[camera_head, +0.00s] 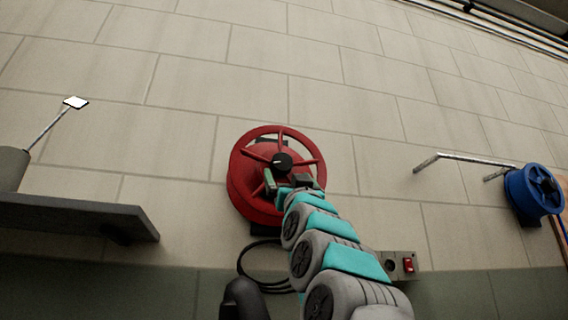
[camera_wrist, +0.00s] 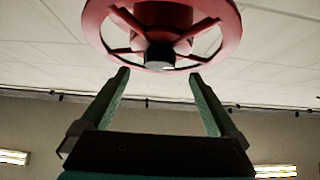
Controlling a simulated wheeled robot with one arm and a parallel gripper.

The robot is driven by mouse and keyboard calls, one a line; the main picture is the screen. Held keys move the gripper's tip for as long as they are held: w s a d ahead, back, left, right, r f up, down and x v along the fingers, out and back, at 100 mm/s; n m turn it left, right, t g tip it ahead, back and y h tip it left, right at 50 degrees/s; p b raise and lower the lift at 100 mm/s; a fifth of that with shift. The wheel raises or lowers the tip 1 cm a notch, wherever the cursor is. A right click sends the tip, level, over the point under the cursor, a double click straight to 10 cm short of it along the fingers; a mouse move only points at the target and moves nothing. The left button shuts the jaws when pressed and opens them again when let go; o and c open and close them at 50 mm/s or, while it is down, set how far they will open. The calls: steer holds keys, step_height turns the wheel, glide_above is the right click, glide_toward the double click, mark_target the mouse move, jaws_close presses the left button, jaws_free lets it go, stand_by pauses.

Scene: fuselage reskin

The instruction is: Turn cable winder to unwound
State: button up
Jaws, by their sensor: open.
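The cable winder (camera_head: 250,196) is a red spoked reel mounted on the tiled wall, with a black hub knob (camera_head: 283,161) at its centre. A black cable (camera_head: 243,262) hangs in a loop below it. My gripper (camera_head: 287,183) is in front of the reel's lower half, just below the hub, and hides part of the spokes and rim. In the wrist view the red reel (camera_wrist: 93,22) is at the top, and my gripper (camera_wrist: 157,82) points up towards it, its two green fingers wide apart with nothing between them. Contact with the reel cannot be made out.
A blue reel (camera_head: 533,193) and a metal wall bar (camera_head: 480,158) are at the right. A socket box with a red switch (camera_head: 400,265) is low on the wall, beside my arm. A dark shelf (camera_head: 75,216) juts out at the left. The wall above the reel is bare.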

mark_target(282, 166)
steer(key=p+x, duration=0.5)
steer(key=shift+r, duration=0.35)
steer(key=shift+w+a+r+p, duration=0.15)
steer(key=shift+w+p, duration=0.2)
steer(key=shift+p, duration=0.25)
steer(key=shift+c, duration=0.4)
steer(key=c, duration=1.3)
steer(key=shift+r, duration=0.1)
steer(key=shift+a+m+h+p, duration=0.1)
steer(key=shift+m+h+p, duration=0.3)
steer(key=shift+m+p, duration=0.15)
